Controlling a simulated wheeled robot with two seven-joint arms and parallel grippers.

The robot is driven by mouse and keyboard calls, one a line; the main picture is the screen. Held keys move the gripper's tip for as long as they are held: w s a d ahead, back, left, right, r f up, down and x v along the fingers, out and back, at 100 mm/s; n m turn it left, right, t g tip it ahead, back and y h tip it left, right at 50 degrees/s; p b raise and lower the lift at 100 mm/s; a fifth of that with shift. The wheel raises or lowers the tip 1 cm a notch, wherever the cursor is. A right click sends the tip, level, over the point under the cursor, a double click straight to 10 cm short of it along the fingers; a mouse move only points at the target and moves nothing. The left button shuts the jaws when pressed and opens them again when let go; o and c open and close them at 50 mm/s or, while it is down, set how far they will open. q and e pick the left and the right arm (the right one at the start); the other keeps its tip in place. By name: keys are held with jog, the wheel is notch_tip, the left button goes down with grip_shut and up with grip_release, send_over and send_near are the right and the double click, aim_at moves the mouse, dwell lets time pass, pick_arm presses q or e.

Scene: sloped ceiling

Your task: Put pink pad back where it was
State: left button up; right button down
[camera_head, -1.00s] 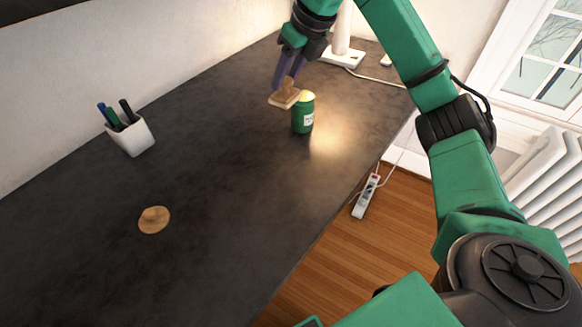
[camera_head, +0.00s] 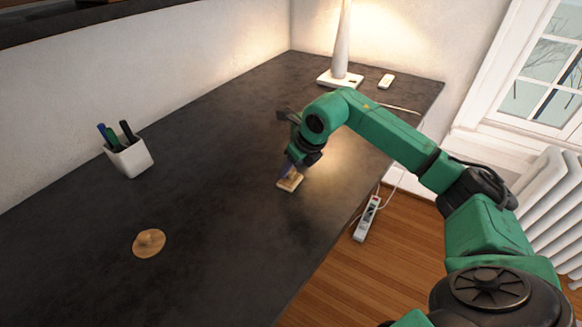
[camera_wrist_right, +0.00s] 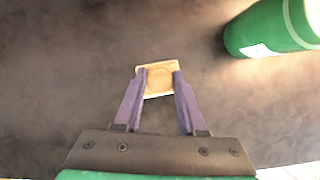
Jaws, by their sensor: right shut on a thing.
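My right gripper (camera_head: 289,172) is shut on a small square pad (camera_head: 290,182), low over the dark desk. The pad looks pale beige rather than pink in this warm light. In the right wrist view, the pad (camera_wrist_right: 161,79) sits between the two purple fingertips (camera_wrist_right: 159,85), flat side towards the camera. I cannot tell whether the pad touches the desk. My left gripper is not in view.
A green jar (camera_wrist_right: 270,28) stands close by in the right wrist view; my arm hides it in the head view. The desk (camera_head: 215,140) also bears a pen cup (camera_head: 130,158), a round brown disc (camera_head: 149,243) and a lamp (camera_head: 340,78). The desk's middle is clear.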

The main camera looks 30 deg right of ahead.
jog(key=shift+c, duration=2.4)
grip_release()
jog(key=shift+f, duration=0.1)
jog(key=v, duration=1.2)
